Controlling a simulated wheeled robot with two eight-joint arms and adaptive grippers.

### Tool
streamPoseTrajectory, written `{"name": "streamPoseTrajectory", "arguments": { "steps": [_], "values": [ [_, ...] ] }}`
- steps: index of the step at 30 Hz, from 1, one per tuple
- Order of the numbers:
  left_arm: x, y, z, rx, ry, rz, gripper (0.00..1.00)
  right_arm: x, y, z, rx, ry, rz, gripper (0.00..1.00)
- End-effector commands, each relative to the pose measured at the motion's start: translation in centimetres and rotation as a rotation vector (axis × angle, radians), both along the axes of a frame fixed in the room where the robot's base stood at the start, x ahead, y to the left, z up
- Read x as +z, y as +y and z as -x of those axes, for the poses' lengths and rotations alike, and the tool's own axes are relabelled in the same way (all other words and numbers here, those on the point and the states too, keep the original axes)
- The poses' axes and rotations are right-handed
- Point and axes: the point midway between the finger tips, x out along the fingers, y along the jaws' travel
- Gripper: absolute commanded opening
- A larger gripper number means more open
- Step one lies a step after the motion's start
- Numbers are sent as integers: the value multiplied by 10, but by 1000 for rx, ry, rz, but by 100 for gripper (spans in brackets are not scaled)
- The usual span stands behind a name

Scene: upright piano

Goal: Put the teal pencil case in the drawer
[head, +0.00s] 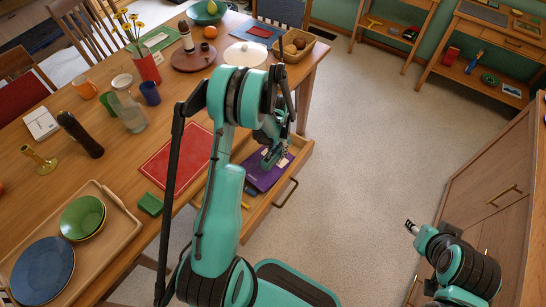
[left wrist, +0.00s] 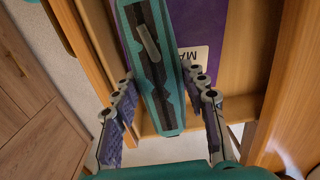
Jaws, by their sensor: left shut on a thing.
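The teal pencil case (left wrist: 153,65), with a dark zipper strip and a grey pull, lies lengthwise between the fingers of my left gripper (left wrist: 165,80) in the left wrist view. My left gripper (head: 270,158) is shut on it, over the open drawer (head: 268,206) in the head view. The arm and gripper mostly hide the case there. In the left wrist view the case overlaps the drawer's front board; its height above the drawer floor is unclear. My right gripper (head: 411,226) is far off at the lower right, too small to read.
A purple book (head: 258,180) with a white label lies in the drawer, with small yellow items near it. The table above holds a red mat (head: 178,160), a tray (head: 112,228) and a wicker basket (head: 295,53). The floor right of the drawer is clear.

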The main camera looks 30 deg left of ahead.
Motion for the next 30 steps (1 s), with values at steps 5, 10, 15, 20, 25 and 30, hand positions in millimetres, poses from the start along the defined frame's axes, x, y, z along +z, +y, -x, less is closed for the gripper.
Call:
{"name": "streamPoseTrajectory", "arguments": {
  "steps": [5,10,15,20,25,30],
  "values": [
    [-10,15,-5,0,0,0,9,-5,0,0,0,0,0,40],
    [-27,16,-5,-1,0,0,9,-13,0,0,0,0,0,40],
    [-50,15,-5,-1,0,0,9,-23,0,0,0,0,0,40],
    [-49,15,-5,-1,0,0,9,-21,0,0,0,0,0,40],
    [-52,15,-5,-1,0,0,9,-24,0,0,0,0,0,40],
    [-53,15,-5,-1,0,0,64,-25,0,0,0,0,0,40]
  ]
}}
